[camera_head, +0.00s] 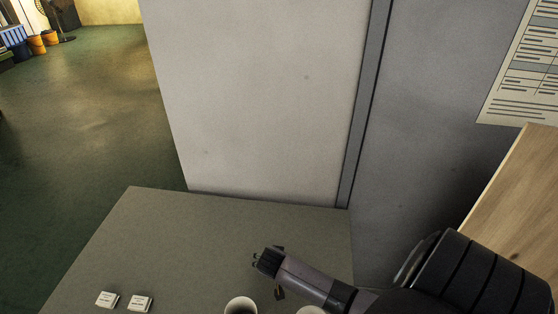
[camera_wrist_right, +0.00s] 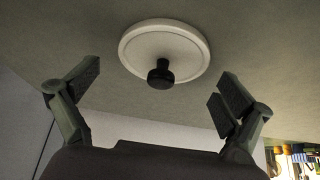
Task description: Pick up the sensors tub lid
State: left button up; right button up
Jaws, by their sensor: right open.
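The sensors tub lid (camera_wrist_right: 165,50) is a round off-white disc with a raised rim and a black knob (camera_wrist_right: 160,75) in its middle. It lies on the grey-green surface in the right wrist view. My right gripper (camera_wrist_right: 160,80) is open, one finger on each side of the knob in that view, and touches neither knob nor rim as far as I see. In the head view my right arm (camera_head: 310,284) reaches in from the lower right over the table, and I cannot make out the lid there. My left gripper is not in view.
The grey-green table (camera_head: 190,240) carries two small white cards (camera_head: 107,299) at front left. A white cup-like tub (camera_head: 240,304) and another pale rim (camera_head: 311,310) are cut off by the bottom edge. A pale panel (camera_head: 255,90) stands behind; a wooden board (camera_head: 520,200) is at right.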

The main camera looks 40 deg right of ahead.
jog(key=shift+c, duration=0.4)
jog(key=shift+s+a, duration=0.1)
jog(key=c, duration=1.2)
jog(key=shift+c, duration=0.6)
